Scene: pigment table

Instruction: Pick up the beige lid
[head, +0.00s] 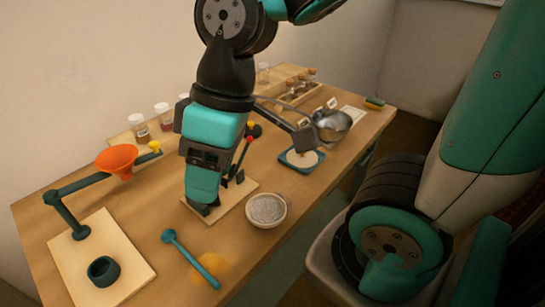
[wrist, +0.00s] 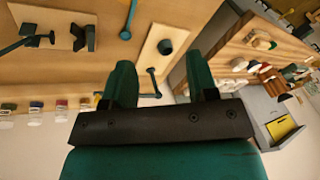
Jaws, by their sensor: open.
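I cannot make out a beige lid for certain in either view. A round cream bowl (head: 266,209) with grey grainy content stands near the table's front edge in the head view. My gripper (head: 203,206) hangs low over the middle of the table, to the left of that bowl, partly in front of a pale wooden board (head: 229,205). In the wrist view my gripper (wrist: 163,86) has its two green fingers apart, with nothing between them.
An orange funnel (head: 116,158) sits on a stand at left, with a dark cup (head: 104,270) on its board. A teal spoon (head: 190,258) lies beside orange powder. A square dish (head: 301,159) and a metal bowl (head: 333,123) are at right. Jars (head: 139,128) line the back.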

